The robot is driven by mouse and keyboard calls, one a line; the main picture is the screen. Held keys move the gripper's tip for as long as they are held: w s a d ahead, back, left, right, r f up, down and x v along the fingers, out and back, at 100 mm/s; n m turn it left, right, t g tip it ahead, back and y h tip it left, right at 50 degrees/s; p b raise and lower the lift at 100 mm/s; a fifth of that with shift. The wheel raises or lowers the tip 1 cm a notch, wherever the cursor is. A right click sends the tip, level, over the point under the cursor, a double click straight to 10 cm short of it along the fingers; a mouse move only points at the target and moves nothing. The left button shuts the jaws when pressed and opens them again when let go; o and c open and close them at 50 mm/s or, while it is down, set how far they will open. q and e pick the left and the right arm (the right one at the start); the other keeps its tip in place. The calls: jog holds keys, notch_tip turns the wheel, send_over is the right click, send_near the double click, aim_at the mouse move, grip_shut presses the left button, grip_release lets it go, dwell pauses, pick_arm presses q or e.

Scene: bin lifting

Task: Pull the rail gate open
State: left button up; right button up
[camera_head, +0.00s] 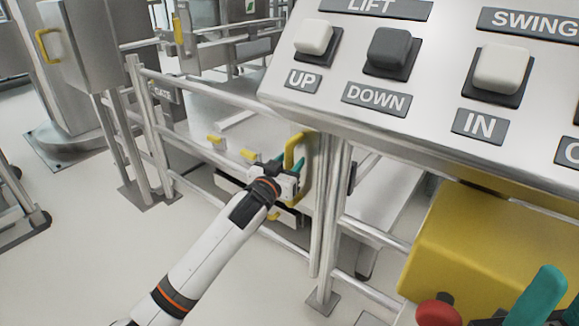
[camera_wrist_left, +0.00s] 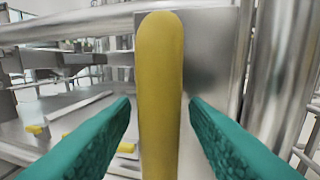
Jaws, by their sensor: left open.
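The rail gate (camera_head: 205,97) is made of metal tubes and stands closed across the gap between posts, left of the control panel. Its yellow handle (camera_head: 302,140) is a loop on a metal plate at the gate's right end. My left gripper (camera_head: 281,168) is at the handle with its teal fingers open. In the left wrist view the handle (camera_wrist_left: 160,90) stands upright between the two fingers, with a gap on both sides. Teal finger parts of my right gripper (camera_head: 545,296) show at the lower right corner, cut off by the frame edge.
A control panel (camera_head: 430,120) with UP, DOWN and IN buttons fills the upper right. Below it are a yellow housing (camera_head: 480,245) and a red knob (camera_head: 437,312). A metal post (camera_head: 328,215) stands right of the handle. The floor (camera_head: 75,240) at left is clear.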

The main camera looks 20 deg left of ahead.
pick_arm(q)
jog(key=shift+w, duration=0.2)
grip_shut()
